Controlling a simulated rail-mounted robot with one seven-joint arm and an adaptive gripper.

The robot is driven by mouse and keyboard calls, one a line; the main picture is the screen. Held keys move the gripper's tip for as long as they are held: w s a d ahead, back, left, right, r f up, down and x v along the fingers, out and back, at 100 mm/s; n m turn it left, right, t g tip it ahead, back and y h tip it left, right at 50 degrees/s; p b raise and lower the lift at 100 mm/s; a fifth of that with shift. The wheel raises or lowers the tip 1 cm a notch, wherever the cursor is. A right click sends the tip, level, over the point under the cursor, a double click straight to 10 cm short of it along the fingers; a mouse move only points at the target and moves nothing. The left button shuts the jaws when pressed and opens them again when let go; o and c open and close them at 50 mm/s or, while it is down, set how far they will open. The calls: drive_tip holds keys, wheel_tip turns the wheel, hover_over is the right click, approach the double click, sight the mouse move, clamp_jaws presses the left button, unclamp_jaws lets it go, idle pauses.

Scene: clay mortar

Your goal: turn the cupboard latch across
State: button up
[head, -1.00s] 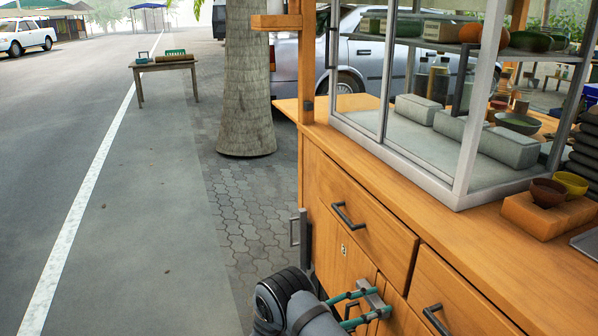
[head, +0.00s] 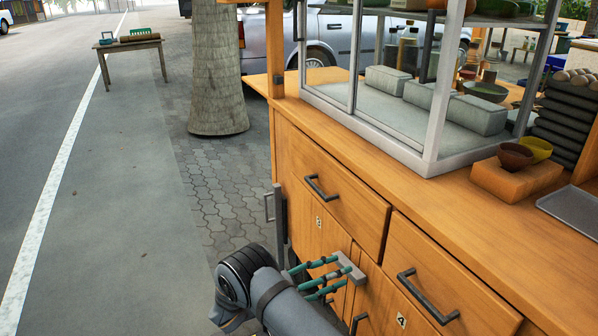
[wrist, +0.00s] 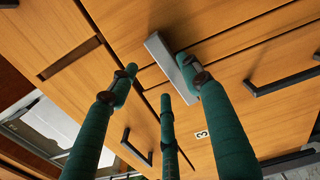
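The cupboard latch (head: 350,267) is a short grey bar on the wooden front below the drawers. My gripper (head: 337,272) has green fingers, spread apart, pointing at the cupboard front. In the wrist view my gripper (wrist: 155,70) shows a gap between its fingers. The right fingertip overlaps the latch's side there; I cannot tell whether it presses on it. No finger is seen closed around the latch.
A drawer handle (head: 321,188) sits above the latch, and another drawer handle (head: 427,297) lies to its right. A door handle (wrist: 136,148) is near the fingers. Bowls (head: 515,156) and a glass case (head: 432,120) stand on the counter. Open pavement (head: 225,200) lies left.

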drive_tip(key=s+a+f+m+b, duration=0.1)
drive_tip(key=a+f+m+b, duration=0.1)
drive_tip(key=a, duration=0.5)
drive_tip(key=b+x, duration=0.3)
drive_tip(key=x, duration=0.6)
drive_tip(key=shift+d+r+m, duration=0.35)
drive_tip(key=shift+d+m, duration=0.05)
drive_tip(key=shift+s, duration=0.15)
drive_tip(key=shift+c, duration=1.2)
